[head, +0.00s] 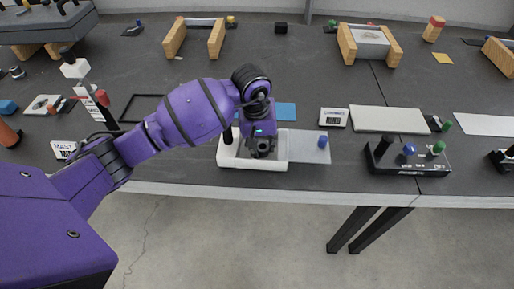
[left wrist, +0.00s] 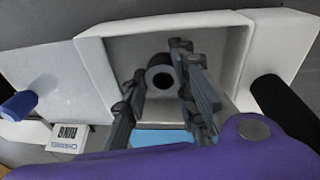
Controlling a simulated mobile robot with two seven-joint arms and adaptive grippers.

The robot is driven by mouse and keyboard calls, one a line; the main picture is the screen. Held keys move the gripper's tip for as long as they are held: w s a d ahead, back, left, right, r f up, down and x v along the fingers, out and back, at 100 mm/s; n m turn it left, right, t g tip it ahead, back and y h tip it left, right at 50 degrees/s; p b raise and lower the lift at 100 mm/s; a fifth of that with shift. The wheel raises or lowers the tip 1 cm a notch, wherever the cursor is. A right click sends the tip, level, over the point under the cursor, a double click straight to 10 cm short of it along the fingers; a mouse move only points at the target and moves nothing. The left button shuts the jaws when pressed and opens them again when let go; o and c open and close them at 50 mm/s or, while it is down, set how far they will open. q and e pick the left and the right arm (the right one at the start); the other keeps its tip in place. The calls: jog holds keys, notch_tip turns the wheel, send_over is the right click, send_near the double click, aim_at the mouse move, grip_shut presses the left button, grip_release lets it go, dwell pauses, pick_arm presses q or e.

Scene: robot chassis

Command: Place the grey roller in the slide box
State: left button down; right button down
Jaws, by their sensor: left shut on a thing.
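The slide box (head: 237,163) is a white open box at the table's front edge, with its pale lid (head: 308,148) slid out to the right. The lid's blue knob (head: 322,141) stands on it. My left gripper (head: 262,150) points down into the box opening. In the left wrist view, the gripper (left wrist: 162,85) is shut on the dark grey roller (left wrist: 160,75), its round end showing between the fingers. The roller is inside the outline of the box (left wrist: 120,45); whether it touches the floor cannot be told. My right gripper is out of view.
A black post (left wrist: 275,97) stands on the box's side, close to the gripper. A black block with knobs (head: 408,160) stands to the right, and a label block (head: 333,117) behind the lid. A blue mat (head: 286,112) lies behind the box.

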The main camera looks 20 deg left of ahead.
pick_arm(q)
jog(key=c, duration=1.7)
grip_release()
jog(key=shift+f, duration=0.15)
jog(key=r, duration=0.4)
jog(key=s+r, duration=0.1)
jog(key=r, duration=0.3)
jog(key=a+r, duration=0.1)
jog(key=r, duration=0.3)
jog(key=shift+s+r, duration=0.15)
jog(key=shift+s, duration=0.2)
